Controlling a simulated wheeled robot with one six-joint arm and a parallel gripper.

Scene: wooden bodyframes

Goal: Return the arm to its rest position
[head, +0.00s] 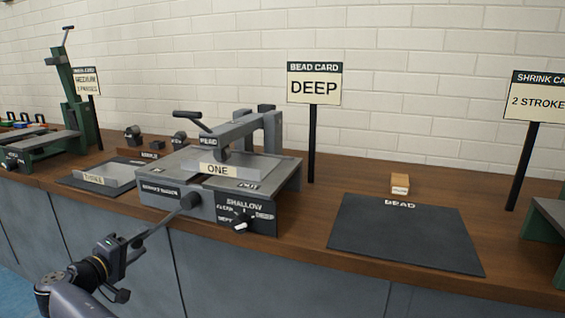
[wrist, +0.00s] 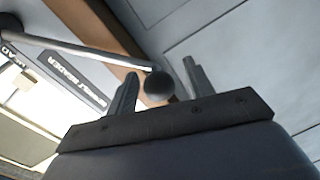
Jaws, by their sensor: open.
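My gripper (head: 128,248) is at the lower left of the head view, in front of the bench at the end of my arm. In the wrist view my gripper (wrist: 160,70) is open, with its two fingers apart. A dark ball knob (wrist: 158,86) on the end of a grey lever rod (wrist: 85,48) shows between the fingers; I cannot tell whether they touch it. The rod (head: 166,219) runs down and left from the front of the grey bead machine (head: 166,197). A plate marked ONE (head: 231,170) is on the machine under its head.
A dial (head: 240,226) marked SHALLOW and DEEP is on the machine's front. A DEEP card (head: 314,88) stands behind. A dark BEAD mat (head: 400,238) and small block (head: 400,184) lie right. A green press (head: 66,90) stands left. Open space lies before the bench.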

